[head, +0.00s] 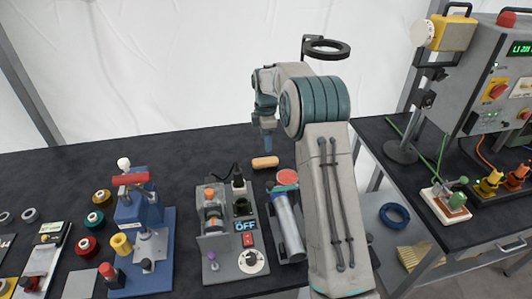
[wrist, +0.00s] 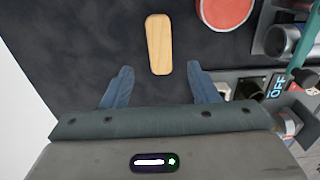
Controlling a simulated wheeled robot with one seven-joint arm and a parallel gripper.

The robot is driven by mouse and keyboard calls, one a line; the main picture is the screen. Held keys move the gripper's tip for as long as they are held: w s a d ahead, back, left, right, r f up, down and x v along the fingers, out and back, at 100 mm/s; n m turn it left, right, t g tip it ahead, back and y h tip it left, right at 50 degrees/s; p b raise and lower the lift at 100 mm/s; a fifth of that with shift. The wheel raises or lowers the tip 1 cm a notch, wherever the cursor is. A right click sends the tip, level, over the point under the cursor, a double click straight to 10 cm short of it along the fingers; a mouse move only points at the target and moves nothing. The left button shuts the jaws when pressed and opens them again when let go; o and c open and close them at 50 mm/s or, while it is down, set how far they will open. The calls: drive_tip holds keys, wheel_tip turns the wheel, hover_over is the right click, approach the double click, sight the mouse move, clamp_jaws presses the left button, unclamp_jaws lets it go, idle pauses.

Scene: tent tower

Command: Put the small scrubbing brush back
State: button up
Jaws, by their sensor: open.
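The small scrubbing brush, seen as a tan wooden oblong (head: 265,162), lies on the dark worktop towards the back. In the wrist view the brush (wrist: 159,44) lies lengthwise just beyond the fingertips, between their lines. Its bristles are not visible. My gripper (wrist: 158,82) is open and empty, with its two blue fingers on either side of the near end of the brush and apart from it.
A round red-topped pad (wrist: 227,12) lies right of the brush. A grey device reading OFF (head: 232,225) and a silver cylinder (head: 289,222) stand in front. A blue press (head: 140,225) stands left. The worktop left of the brush is clear.

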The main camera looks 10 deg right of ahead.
drive_tip(key=s+r+m+t, duration=0.2)
drive_tip(key=s+r+m, duration=0.6)
drive_tip(key=s+r, duration=0.75)
drive_tip(key=s+f+m, duration=0.1)
drive_tip(key=s+m, duration=0.2)
drive_tip(key=s, duration=0.5)
drive_tip(key=s+f+m+t, duration=0.1)
drive_tip(key=s+f+m, duration=0.1)
drive_tip(key=s, duration=0.5)
drive_tip(key=s+f+m, duration=0.1)
drive_tip(key=s+m, duration=0.4)
drive_tip(key=s, duration=0.3)
drive_tip(key=shift+s+f, duration=0.25)
drive_tip(key=shift+s, duration=0.1)
